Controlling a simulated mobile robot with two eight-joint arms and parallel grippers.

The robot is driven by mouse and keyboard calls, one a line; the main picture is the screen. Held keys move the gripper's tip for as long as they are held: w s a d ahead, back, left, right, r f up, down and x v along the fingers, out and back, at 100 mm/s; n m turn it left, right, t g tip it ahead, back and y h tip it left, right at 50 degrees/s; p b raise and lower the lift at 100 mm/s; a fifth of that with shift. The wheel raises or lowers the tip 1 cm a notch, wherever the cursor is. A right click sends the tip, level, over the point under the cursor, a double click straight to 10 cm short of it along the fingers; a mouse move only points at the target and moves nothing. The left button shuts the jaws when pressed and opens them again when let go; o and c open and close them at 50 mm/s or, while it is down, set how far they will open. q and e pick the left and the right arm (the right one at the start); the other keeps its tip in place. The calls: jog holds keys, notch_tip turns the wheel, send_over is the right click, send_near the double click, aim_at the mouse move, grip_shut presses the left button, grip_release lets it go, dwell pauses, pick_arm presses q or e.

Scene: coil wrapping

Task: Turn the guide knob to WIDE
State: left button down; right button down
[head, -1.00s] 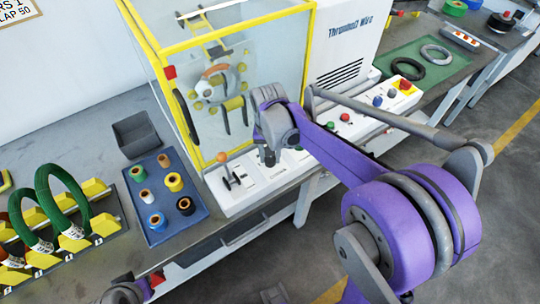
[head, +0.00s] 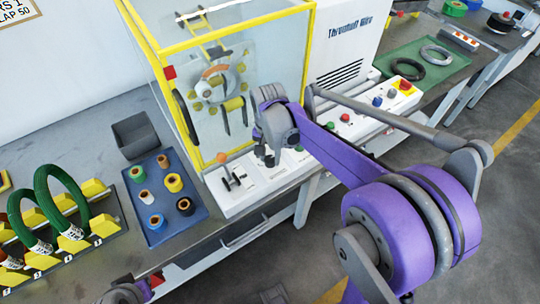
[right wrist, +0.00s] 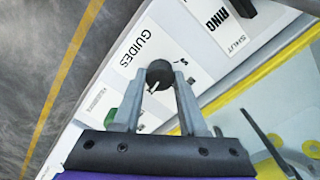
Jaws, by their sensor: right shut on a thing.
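The guide knob (right wrist: 159,74) is a small black round knob with a white pointer mark, on a white panel beside the word GUIDES (right wrist: 138,52) in the right wrist view. My right gripper (right wrist: 159,86) is shut on it, one grey finger on each side. The pointer mark faces the lower side of that picture, towards my gripper's palm. The WIDE marking cannot be read. In the head view my right gripper (head: 266,156) points down at the front panel (head: 240,202), and its fingers hide the knob. My left gripper's fingers are not visible.
A lever with an orange ball (head: 221,157) stands left of my right gripper. The yellow-framed clear guard (head: 245,70) rises close behind it. Green (head: 345,117) and other buttons lie to the right. A blue tray (head: 151,228) with several spools is at left.

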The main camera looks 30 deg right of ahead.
aim_at(269, 158)
jog(key=shift+c, duration=2.2)
grip_release()
notch_tip(269, 158, up, 11)
jog(key=p, duration=0.1)
jog(key=shift+a+f, duration=0.1)
jog(key=s+a+f+n+t+p, duration=0.1)
jog(key=s+a+f+n+t, duration=0.1)
jog(key=s, duration=0.3)
jog(key=s+a+f+n+t+p, duration=0.1)
jog(key=s+a+f+n, duration=0.1)
jog(key=s+n, duration=0.2)
jog(key=s+a+f+n+t+p, duration=0.1)
jog(key=s+a+n+t, duration=0.1)
jog(key=s, duration=0.4)
jog(key=shift+s+a+f+n+t, duration=0.3)
jog(key=shift+f+n, duration=0.1)
jog(key=shift+n, duration=0.5)
